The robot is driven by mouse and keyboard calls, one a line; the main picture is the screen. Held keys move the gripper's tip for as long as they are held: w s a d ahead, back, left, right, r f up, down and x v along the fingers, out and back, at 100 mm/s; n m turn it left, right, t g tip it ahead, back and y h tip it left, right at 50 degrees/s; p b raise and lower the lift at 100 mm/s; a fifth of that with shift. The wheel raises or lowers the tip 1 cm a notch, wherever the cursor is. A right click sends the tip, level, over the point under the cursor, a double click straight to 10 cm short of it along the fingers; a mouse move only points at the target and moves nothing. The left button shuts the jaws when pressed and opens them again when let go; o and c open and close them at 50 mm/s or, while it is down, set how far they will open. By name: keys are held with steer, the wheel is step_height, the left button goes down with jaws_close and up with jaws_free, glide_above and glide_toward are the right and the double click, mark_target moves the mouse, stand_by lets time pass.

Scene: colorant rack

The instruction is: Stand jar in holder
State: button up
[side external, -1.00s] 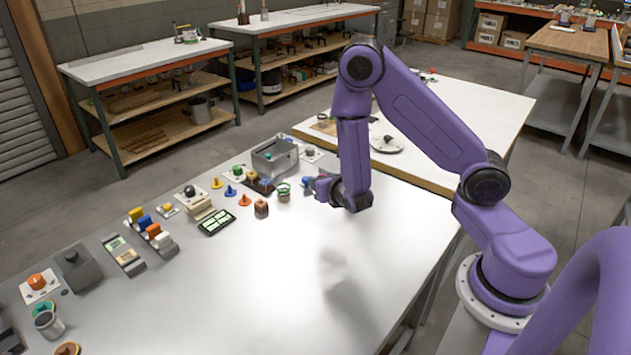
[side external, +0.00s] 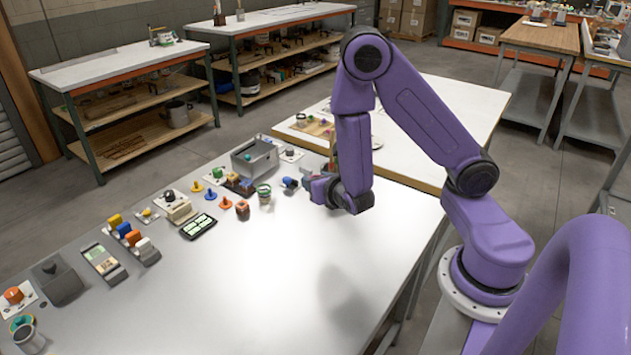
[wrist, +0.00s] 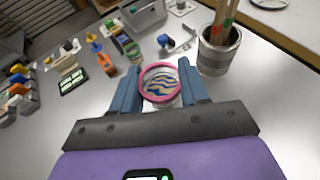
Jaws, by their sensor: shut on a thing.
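In the side view my gripper (side external: 322,190) is low over the right part of the table, and the jar cannot be made out there. Whether the jar's base touches the table is hidden. I cannot tell which thing is the holder. A striped grey cup (wrist: 218,52) with sticks in it stands beyond the right finger.
A small blue piece (side external: 290,183) and a green-rimmed pot (side external: 264,192) stand left of my gripper. The table's near middle is clear.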

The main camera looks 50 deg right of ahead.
steer(key=w+d+f+m+g+h, duration=0.25)
steer(key=w+d, duration=0.35)
steer(key=w, duration=0.6)
steer(key=m+h, duration=0.2)
glide_above(297, 178)
steer(key=shift+g+y, duration=0.25)
steer(key=shift+g, duration=0.2)
steer(key=shift+s+d+f, duration=0.1)
steer(key=shift+s+f, duration=0.05)
steer(key=shift+f, duration=1.45)
steer(key=shift+s+f, duration=0.15)
steer(key=shift+f, duration=1.4)
steer(key=shift+s+d+f, duration=0.1)
steer(key=shift+s+f, duration=0.05)
steer(key=shift+f, duration=1.45)
steer(key=shift+f, duration=0.15)
steer(key=o, duration=1.1)
steer(key=shift+c, duration=0.2)
